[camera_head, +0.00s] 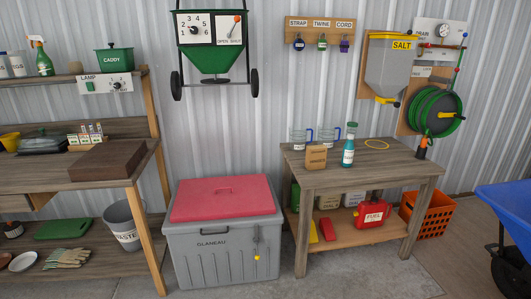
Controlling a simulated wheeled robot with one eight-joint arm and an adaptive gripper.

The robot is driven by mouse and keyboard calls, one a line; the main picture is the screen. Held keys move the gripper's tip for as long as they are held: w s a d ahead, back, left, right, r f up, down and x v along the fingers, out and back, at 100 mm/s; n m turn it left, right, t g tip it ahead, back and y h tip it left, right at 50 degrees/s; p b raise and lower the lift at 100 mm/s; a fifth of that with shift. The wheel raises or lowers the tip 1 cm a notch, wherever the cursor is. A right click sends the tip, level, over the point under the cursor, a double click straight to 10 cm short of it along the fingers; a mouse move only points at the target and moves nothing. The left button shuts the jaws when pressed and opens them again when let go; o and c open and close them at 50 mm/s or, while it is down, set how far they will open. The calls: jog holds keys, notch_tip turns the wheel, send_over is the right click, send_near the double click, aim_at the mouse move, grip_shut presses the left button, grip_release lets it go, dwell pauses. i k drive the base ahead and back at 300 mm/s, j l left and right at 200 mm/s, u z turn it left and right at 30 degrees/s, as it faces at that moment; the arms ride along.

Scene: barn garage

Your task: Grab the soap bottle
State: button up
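A teal bottle (348,155) with a pale label stands upright on the wooden workbench (400,168) at the right. Its label is too small to read, so I cannot confirm it is the soap bottle. A green spray bottle (43,62) stands on the upper left shelf. A small dark bottle (13,230) sits on the low left shelf. My gripper is not in view.
Beside the teal bottle are a brown box (316,157) and clear mugs (299,138). A grey chest with a red lid (224,197) stands left of the workbench. A blue wheelbarrow (508,208) is at the right. Concrete floor (345,284) shows before the workbench.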

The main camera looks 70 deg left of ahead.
aim_at(347, 155)
jog(key=u, duration=1.9)
jog(key=i+u, duration=0.15)
